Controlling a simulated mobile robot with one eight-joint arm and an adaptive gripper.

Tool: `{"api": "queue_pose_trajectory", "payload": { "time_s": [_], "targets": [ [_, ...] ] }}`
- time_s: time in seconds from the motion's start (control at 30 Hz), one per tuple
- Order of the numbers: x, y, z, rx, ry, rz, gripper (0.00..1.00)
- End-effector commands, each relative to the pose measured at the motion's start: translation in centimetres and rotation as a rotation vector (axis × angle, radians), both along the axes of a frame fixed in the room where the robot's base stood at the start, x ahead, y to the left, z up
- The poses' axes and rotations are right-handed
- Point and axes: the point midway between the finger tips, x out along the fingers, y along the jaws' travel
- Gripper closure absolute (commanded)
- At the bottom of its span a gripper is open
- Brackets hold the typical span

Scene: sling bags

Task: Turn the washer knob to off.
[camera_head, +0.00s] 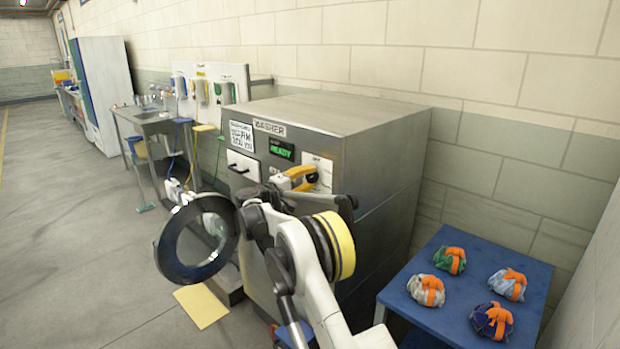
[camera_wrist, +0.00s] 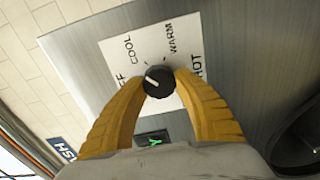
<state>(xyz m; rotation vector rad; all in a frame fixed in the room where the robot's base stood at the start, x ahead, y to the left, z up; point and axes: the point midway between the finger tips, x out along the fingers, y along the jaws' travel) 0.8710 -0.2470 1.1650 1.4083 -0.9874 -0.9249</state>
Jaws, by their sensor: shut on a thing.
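The washer (camera_head: 375,160) is a large grey metal cabinet against the wall, with a green READY display (camera_head: 282,149) on its front. My gripper (camera_head: 290,178) reaches its white control panel (camera_head: 322,162) with yellow fingers. In the wrist view my gripper (camera_wrist: 160,88) is shut on the round black knob (camera_wrist: 158,80), one finger on each side. The panel around it reads COOL, WARM and HOT, with OFF partly hidden by the left finger. The knob's white mark lies on its left half, on the side of OFF and COOL. The fingers hide the knob in the head view.
The washer's round dark door (camera_head: 197,240) stands open left of my arm. A blue table (camera_head: 400,287) at the right holds several bundled bags with orange straps. A yellow mat (camera_head: 202,306) lies on the floor. A sink bench (camera_head: 150,122) stands farther left; the floor at left is clear.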

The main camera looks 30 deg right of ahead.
Motion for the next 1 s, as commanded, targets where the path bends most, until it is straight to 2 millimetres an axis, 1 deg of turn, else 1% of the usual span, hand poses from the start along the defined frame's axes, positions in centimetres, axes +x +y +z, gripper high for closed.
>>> {"api": "queue_pose_trajectory", "payload": {
  "time_s": [0.6, 0.8, 1.0],
  "targets": [
    [-0.02, -0.07, -0.11, -0.196, 0.534, 0.000, 0.95],
    [-0.05, -0.09, -0.16, -0.245, 0.667, 0.000, 0.95],
    [-0.08, -0.09, -0.19, -0.278, 0.757, 0.000, 0.95]
  ]
}}
